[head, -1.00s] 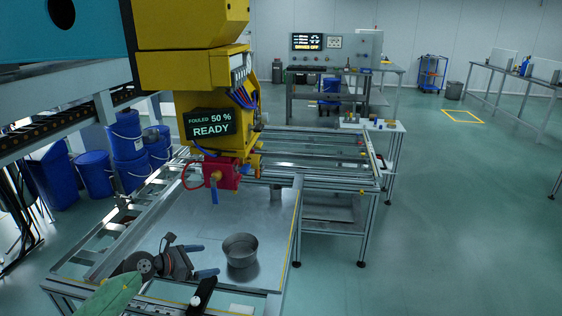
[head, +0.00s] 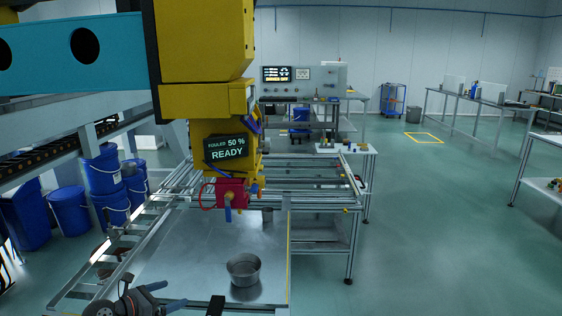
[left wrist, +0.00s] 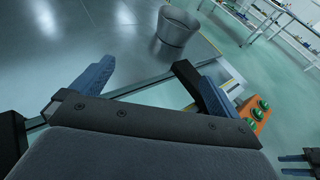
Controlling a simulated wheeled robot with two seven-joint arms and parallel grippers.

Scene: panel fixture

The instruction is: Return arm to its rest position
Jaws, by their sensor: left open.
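My left gripper (head: 172,294) is at the bottom left of the head view, above the near end of the metal table. Its two blue fingers are apart with nothing between them. They also show open and empty in the left wrist view (left wrist: 152,78). A grey metal pot (head: 243,270) stands on the table to the right of the gripper, apart from it. The pot also shows beyond the fingers in the left wrist view (left wrist: 176,34).
A yellow machine head (head: 222,140) with a red valve block (head: 232,193) hangs over the metal table (head: 190,255). Blue drums (head: 70,209) stand at left. A green-buttoned orange box (left wrist: 256,112) is at right in the wrist view. Open floor (head: 430,240) lies right.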

